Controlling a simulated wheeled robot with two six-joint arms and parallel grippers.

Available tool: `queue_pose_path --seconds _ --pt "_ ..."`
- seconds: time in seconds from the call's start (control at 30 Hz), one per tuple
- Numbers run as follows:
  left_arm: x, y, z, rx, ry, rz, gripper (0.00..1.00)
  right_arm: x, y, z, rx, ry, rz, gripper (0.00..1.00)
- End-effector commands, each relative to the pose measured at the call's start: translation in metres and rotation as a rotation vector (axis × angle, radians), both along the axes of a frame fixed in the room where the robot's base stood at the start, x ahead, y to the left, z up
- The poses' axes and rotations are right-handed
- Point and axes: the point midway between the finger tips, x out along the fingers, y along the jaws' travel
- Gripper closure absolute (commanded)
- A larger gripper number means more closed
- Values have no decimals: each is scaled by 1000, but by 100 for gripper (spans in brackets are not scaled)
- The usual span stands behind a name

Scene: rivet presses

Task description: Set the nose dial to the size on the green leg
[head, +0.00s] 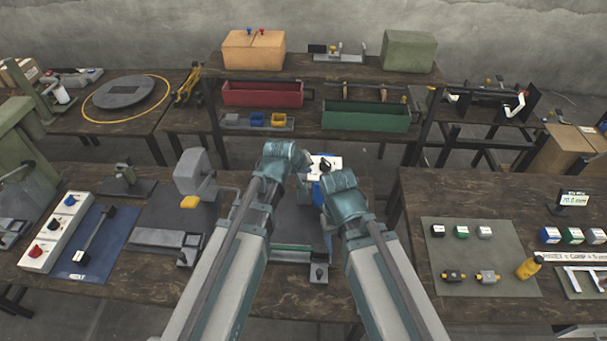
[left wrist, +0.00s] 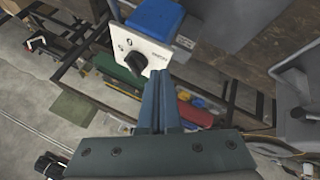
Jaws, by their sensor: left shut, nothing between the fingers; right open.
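The nose dial is a black knob (head: 325,164) on a white plate (head: 336,161) above a blue part, at the press in the middle. The left wrist view shows the knob (left wrist: 136,62), the white plate (left wrist: 152,46) with small unreadable print, and the blue part (left wrist: 156,18). My left gripper (left wrist: 162,76) is shut and empty, its tips close beside the knob; I cannot tell whether they touch. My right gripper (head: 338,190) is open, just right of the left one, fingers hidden. I cannot make out a green leg.
A white panel (head: 52,240) with blue, black and red knobs stands at the left. The right table holds a grey mat (head: 470,260) with small blocks, a yellow bottle (head: 528,267) and a small sign (head: 573,199). A red bin (head: 262,94) and green bin (head: 366,117) stand behind.

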Motion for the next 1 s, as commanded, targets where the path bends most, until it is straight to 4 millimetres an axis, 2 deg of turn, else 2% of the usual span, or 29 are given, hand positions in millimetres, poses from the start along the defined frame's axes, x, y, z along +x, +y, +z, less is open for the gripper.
queue_pose_path --seconds 0.03,0.23,0.3,0.5,1.0 --pt "8 -3 -15 0 0 0 100 0 0 -15 0 0 1 42" --pt "25 -9 -38 0 0 0 100 0 0 -38 -2 0 7 42" --pt "30 -21 -30 1 0 -4 100 0 0 -30 -2 0 6 42" --pt "39 -38 -29 1 0 -1 100 0 0 -29 -1 0 6 42" --pt "41 -43 -30 1 0 1 100 0 0 -30 -1 0 6 42"
